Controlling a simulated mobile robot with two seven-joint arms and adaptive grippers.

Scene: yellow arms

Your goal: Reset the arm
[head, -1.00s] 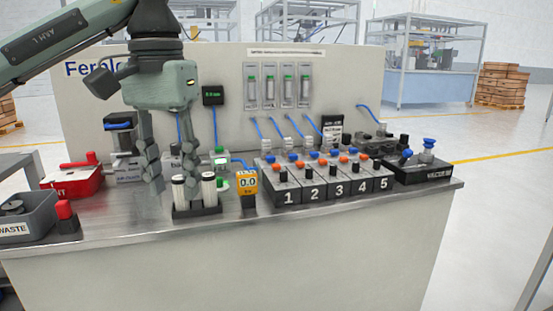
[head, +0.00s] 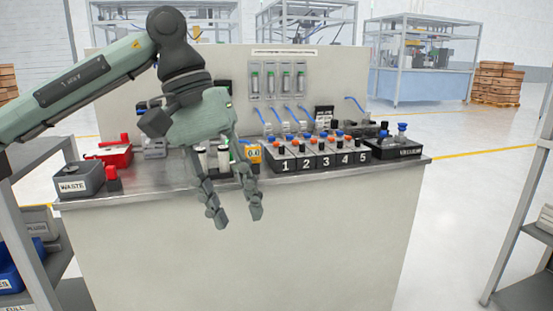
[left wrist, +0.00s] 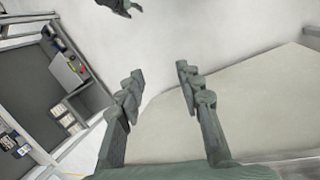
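My left gripper (head: 239,218) hangs in front of the bench's front edge, fingers pointing down, open with nothing between them. The left wrist view also shows its two spread fingers (left wrist: 160,75) with an empty gap over pale floor and a beige surface. My left arm (head: 80,95) comes in from the left, bent at the wrist. A dark grey-green piece at the top edge of the left wrist view looks like my right gripper (left wrist: 120,6); it is cut off, so its state is unclear. The right arm is not in the head view.
The bench (head: 330,210) carries a WASTE bin (head: 80,181), a red box (head: 108,153), white-capped vials partly behind my gripper, a yellow meter (head: 253,153), numbered valve blocks (head: 325,158) and a vacuum unit (head: 397,148). Shelves stand left (head: 40,250) and right (head: 525,295).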

